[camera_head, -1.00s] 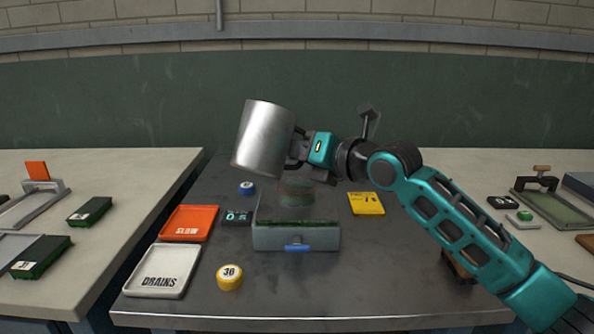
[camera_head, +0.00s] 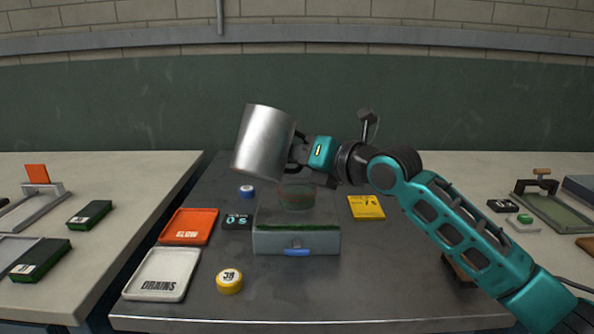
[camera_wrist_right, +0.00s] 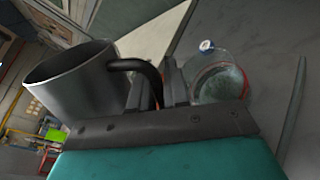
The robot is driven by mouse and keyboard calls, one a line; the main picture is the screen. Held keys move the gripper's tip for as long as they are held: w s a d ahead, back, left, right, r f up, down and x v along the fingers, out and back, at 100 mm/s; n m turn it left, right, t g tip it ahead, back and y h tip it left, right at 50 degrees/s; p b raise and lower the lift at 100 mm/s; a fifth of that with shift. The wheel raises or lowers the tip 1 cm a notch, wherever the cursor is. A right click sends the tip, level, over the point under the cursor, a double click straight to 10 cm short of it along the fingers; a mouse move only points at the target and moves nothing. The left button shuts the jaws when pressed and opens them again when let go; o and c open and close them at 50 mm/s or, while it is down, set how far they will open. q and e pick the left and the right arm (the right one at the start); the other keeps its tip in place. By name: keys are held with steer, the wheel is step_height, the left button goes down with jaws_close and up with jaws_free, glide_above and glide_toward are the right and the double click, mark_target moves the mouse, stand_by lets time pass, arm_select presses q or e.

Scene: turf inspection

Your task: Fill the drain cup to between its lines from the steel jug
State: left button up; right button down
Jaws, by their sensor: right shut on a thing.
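My right gripper (camera_head: 303,150) is shut on the jug's dark handle, which also shows in the right wrist view (camera_wrist_right: 140,68). The drain cup stands at the turf box, with faint reddish lines on its wall. In the right wrist view the cup (camera_wrist_right: 220,82) is beside the fingers, apart from the jug. No stream shows between jug and cup. I cannot tell the cup's liquid level. My left gripper is out of view.
The grey turf box (camera_head: 296,240) has a blue front tab. An orange tray (camera_head: 189,226), a white DRAINS tray (camera_head: 161,273), a yellow round weight (camera_head: 229,281), a small display (camera_head: 237,221) and a yellow card (camera_head: 366,207) lie around it. The front right bench top is mostly clear.

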steer(key=shift+r, duration=0.1)
steer(key=shift+s+a+f+n+t+b, duration=0.15)
steer(key=shift+s+f+n+t+b, duration=0.3)
steer(key=shift+n, duration=0.5)
steer(key=shift+s+a+f+n+t+b, duration=0.2)
steer(key=shift+n+t+b, duration=0.15)
steer(key=shift+n+b, duration=0.45)
steer(key=shift+s+a+f+n+t+b, duration=0.15)
steer(key=shift+s+f+n+t+b, duration=0.2)
steer(key=shift+n, duration=0.7)
